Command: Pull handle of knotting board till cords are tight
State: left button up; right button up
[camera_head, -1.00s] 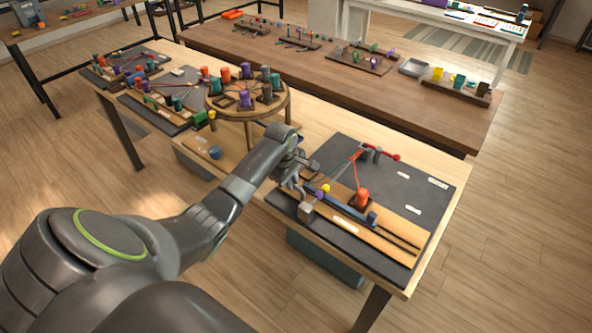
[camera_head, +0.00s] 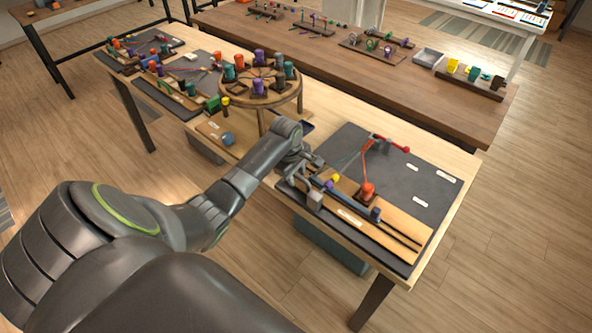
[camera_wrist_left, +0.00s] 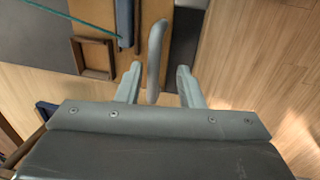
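The knotting board (camera_head: 425,178) is a dark panel at the right end of the near table, with a wooden strip (camera_head: 385,228) and a blue bar (camera_head: 347,205) along its front. An orange-red spool (camera_head: 367,191) stands on it, and cords run to a red-tipped post at its back. My left gripper (camera_head: 300,172) is over the board's left front end. In the left wrist view, a grey curved handle (camera_wrist_left: 156,50) stands between the open fingers (camera_wrist_left: 158,76), with visible gaps on both sides. A teal cord (camera_wrist_left: 72,20) crosses there. My right gripper is not in view.
A grey block (camera_head: 315,200), a yellow knob (camera_head: 336,178) and a dark blue knob (camera_head: 376,213) are close to the gripper. A round wooden stand (camera_head: 283,98) with coloured spools is behind my left arm. The board's right part is mostly clear.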

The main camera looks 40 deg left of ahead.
pick_arm(q)
jog(key=shift+w, duration=0.1)
jog(key=shift+r, duration=0.2)
jog(key=s+r, duration=0.1)
jog(key=r, duration=0.7)
jog(key=s+r, duration=0.2)
jog(key=r, duration=0.6)
jog(key=shift+s+a+r+b, duration=0.15)
jog(key=shift+s+r+b, duration=0.1)
jog(key=shift+r+b, duration=0.15)
jog(key=shift+f, duration=0.15)
